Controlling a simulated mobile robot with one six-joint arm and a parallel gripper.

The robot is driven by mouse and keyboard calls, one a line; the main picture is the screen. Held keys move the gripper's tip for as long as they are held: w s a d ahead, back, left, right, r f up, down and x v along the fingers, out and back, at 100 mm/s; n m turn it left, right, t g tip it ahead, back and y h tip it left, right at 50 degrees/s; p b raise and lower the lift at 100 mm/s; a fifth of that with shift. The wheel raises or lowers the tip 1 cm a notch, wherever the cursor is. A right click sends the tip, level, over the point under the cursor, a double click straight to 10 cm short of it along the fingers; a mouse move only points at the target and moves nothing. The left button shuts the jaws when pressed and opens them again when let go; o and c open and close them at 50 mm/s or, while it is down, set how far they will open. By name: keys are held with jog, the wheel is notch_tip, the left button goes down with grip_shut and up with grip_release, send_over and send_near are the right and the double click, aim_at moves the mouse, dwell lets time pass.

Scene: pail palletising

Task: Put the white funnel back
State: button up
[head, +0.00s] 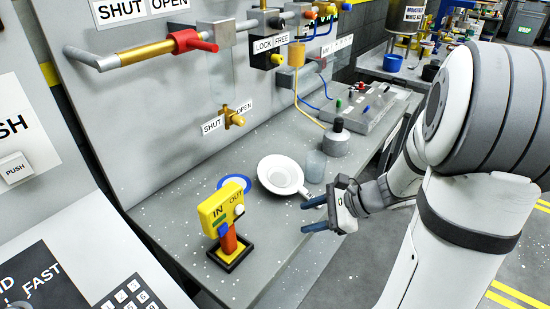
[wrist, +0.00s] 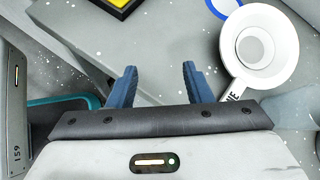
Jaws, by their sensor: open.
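The white funnel (head: 282,175) lies mouth up on the grey bench, just right of a blue ring with a white middle (head: 234,184). In the wrist view the funnel (wrist: 285,47) is at the upper right, with a lettered tab pointing down towards my gripper; part of the blue ring (wrist: 223,12) shows at the top edge. My gripper (head: 304,215) is open, with nothing between its blue fingers. It is at the near side of the funnel, close to the tab. In the wrist view the fingers (wrist: 159,70) are left of the funnel, apart from it.
A yellow IN/OUT box on a red post (head: 222,215) stands left of the ring. A translucent cup (head: 316,165) is right behind the funnel, and a grey dark-topped container (head: 337,138) farther back. A wall panel with valves and pipes rises behind.

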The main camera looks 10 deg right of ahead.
aim_at(312, 197)
jog(key=w+d+f+m+t, duration=0.3)
jog(key=w+d+m+t, duration=0.25)
jog(key=d+m, duration=0.25)
jog(key=shift+m, duration=0.3)
jog(key=x, duration=0.7)
jog(key=shift+w, duration=0.65)
jog(key=shift+c, duration=0.4)
jog(key=shift+r, duration=0.1)
grip_shut()
